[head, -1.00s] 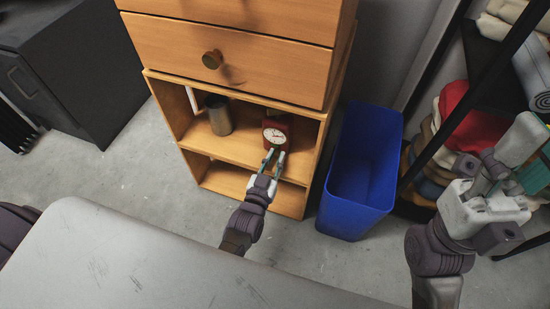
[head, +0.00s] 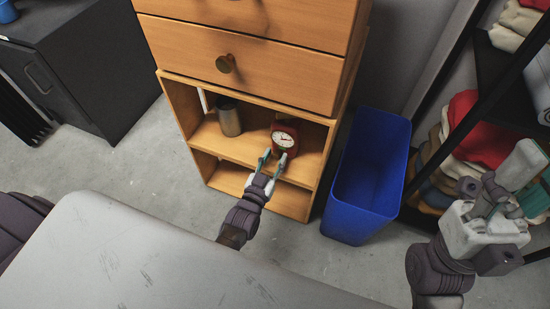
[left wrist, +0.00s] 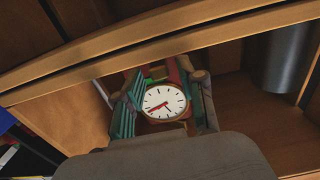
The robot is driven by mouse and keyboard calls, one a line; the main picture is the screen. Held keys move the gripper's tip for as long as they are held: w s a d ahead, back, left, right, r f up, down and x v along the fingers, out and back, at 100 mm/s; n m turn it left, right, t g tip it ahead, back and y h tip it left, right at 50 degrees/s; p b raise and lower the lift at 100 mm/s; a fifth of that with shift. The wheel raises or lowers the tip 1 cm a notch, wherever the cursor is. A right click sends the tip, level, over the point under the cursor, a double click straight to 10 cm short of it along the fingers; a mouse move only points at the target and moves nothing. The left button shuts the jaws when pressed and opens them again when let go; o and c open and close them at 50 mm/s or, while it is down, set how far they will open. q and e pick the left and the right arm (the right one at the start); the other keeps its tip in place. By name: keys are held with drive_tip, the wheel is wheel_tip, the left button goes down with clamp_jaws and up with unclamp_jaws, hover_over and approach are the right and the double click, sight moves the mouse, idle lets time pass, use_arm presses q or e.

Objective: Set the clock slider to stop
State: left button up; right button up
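The red clock (head: 284,138) with a round white face stands on the upper shelf of the open wooden cabinet. Its face also shows in the left wrist view (left wrist: 164,101). My left gripper (head: 274,157) is open just in front of the clock, its two fingers apart and nothing held between them. In the left wrist view my left gripper (left wrist: 164,112) has one finger on each side of the face; contact cannot be told. The slider cannot be made out clearly. My right gripper (head: 510,185) is at the right, away from the clock; its finger opening is unclear.
A grey metal cup (head: 230,119) stands left of the clock on the same shelf. The wooden cabinet (head: 240,78) has drawers above the shelf. A blue bin (head: 366,175) stands right of it. A rack with folded cloths (head: 485,130) is at the right.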

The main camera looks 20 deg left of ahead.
use_arm(q)
drive_tip(key=shift+s, duration=0.15)
drive_tip(key=s, duration=1.1)
drive_tip(key=shift+s+a, duration=0.15)
drive_tip(key=shift+s, duration=0.2)
